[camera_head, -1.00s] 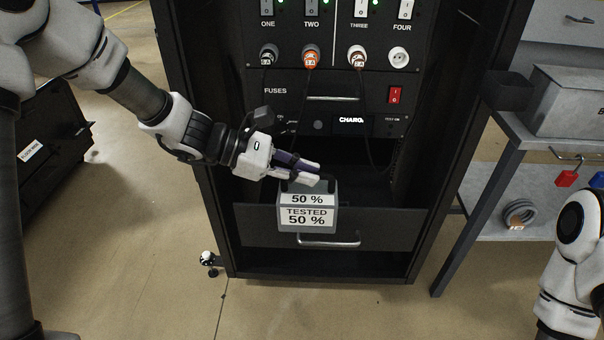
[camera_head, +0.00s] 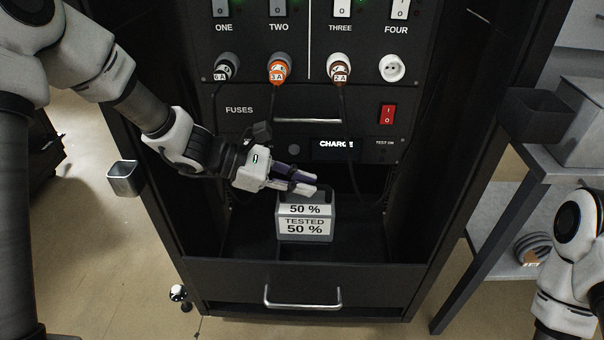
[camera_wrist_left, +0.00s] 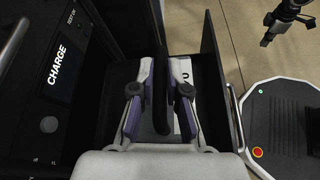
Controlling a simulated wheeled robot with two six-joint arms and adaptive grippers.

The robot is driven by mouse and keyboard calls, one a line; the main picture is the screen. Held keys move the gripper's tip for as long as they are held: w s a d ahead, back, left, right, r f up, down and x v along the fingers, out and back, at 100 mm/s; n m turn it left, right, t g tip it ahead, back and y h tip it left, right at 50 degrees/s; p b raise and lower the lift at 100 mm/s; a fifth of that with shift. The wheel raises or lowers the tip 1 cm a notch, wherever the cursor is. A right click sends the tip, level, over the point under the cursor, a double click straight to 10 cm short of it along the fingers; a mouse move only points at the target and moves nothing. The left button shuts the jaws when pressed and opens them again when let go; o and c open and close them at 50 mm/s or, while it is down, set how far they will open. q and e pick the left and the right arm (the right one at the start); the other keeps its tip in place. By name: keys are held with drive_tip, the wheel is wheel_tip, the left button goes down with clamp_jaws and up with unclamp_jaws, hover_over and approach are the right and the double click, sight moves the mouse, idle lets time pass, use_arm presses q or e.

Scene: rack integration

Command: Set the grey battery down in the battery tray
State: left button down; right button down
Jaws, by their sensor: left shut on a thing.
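The grey battery (camera_head: 304,220) is upright, with labels reading "50 %" and "TESTED 50 %". My left gripper (camera_head: 304,184) is shut on its dark top handle; the fingers also show around the handle in the left wrist view (camera_wrist_left: 160,90). The battery is over the inside of the open battery tray (camera_head: 365,280), a black drawer low in the rack, behind its front panel. I cannot tell whether the battery's underside touches the tray floor. My right arm shows at the right edge, but its gripper is out of frame.
Above the tray is the charger panel (camera_head: 300,140), with cables hanging from plugs (camera_head: 278,72). The tray floor has bare room right of the battery. A grey workbench (camera_head: 510,200) stands to the right, and a small metal cup (camera_head: 124,178) shows left of the rack.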

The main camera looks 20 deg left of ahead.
sight(302, 206)
use_arm(q)
drive_tip(key=f+b, duration=0.1)
drive_tip(key=f, duration=0.1)
drive_tip(key=f+b, duration=0.1)
drive_tip(key=f, duration=0.1)
drive_tip(key=f+b, duration=0.1)
drive_tip(key=f, duration=0.2)
drive_tip(key=shift+w+b, duration=0.25)
drive_tip(key=shift+b, duration=0.05)
drive_tip(key=shift+r, duration=0.15)
drive_tip(key=shift+f+b, duration=3.15)
drive_tip(key=shift+f, duration=0.6)
drive_tip(key=shift+s+f, duration=0.1)
drive_tip(key=shift+f, duration=0.1)
drive_tip(key=c, duration=1.1)
unclamp_jaws()
drive_tip(key=v, duration=1.2)
